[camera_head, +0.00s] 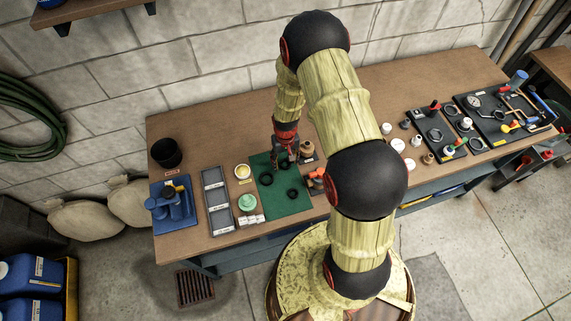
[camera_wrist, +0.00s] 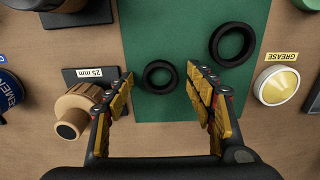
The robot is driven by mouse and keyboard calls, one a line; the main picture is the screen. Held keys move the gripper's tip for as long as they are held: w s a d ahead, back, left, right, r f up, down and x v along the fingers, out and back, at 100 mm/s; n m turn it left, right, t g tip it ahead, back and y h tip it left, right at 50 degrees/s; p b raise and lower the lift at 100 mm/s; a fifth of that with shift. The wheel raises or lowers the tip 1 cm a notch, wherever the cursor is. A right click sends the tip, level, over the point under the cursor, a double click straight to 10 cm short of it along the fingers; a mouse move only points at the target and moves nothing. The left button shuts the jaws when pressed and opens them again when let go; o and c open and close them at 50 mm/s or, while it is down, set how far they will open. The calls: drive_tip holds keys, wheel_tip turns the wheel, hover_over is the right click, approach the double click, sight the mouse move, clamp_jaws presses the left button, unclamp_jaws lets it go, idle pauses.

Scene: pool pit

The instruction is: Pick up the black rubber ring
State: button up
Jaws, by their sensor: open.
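My gripper (camera_wrist: 159,82) is open and empty, with its two yellow-padded fingers spread apart. It also shows in the head view (camera_head: 286,161), pointing down over the back part of the green mat (camera_head: 296,208). A small black rubber ring (camera_wrist: 160,91) lies flat on the mat, between and just beyond the fingertips in the wrist view. A larger black ring (camera_wrist: 217,45) lies to its right there, outside the fingers. In the head view, black rings (camera_head: 267,186) also lie on the mat, one (camera_head: 293,200) nearer its front. The task does not say which ring is meant.
A tan fitting (camera_wrist: 72,112) by a "25 mm" label stands close outside the left finger. A yellow-topped grease tin (camera_wrist: 277,86) is at right. Grey trays (camera_head: 217,200), a blue tray with bottles (camera_head: 171,205) and dark tool boards (camera_head: 437,133) occupy the bench (camera_head: 350,97).

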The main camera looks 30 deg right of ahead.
drive_tip(key=shift+c, duration=1)
drive_tip(key=c, duration=0.7)
drive_tip(key=shift+r, duration=0.1)
drive_tip(key=shift+r, duration=0.45)
wheel_tip(320, 180, up, 2)
drive_tip(key=shift+r, duration=0.25)
drive_tip(key=s+r, duration=0.9)
drive_tip(key=s, duration=0.5)
drive_tip(key=shift+d+r, duration=0.25)
drive_tip(key=shift+d, duration=0.2)
